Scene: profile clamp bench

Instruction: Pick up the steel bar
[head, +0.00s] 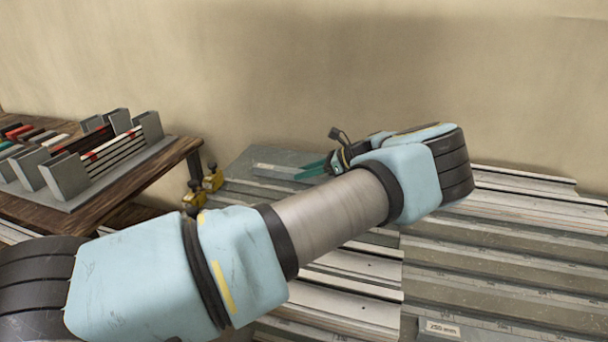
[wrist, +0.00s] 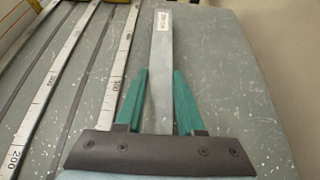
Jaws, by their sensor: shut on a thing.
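The steel bar (wrist: 162,50) is a flat grey strip with a small white label near its far end. In the wrist view it runs lengthwise away from my gripper (wrist: 160,78), between the two teal fingers, which are shut on it. In the head view the bar (head: 272,169) shows as a pale strip to the left of my gripper (head: 312,171), at the back of the bench. My arm crosses in front, and the bar's near end is hidden by the gripper. I cannot tell whether the bar touches the surface.
The grey bench (head: 240,166) has metal rails and a ruler strip (wrist: 45,85) left of the bar. Yellow clamps (head: 213,178) sit at its left edge. A wooden table (head: 150,172) at left carries a rack of bars (head: 110,150). A wall stands close behind.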

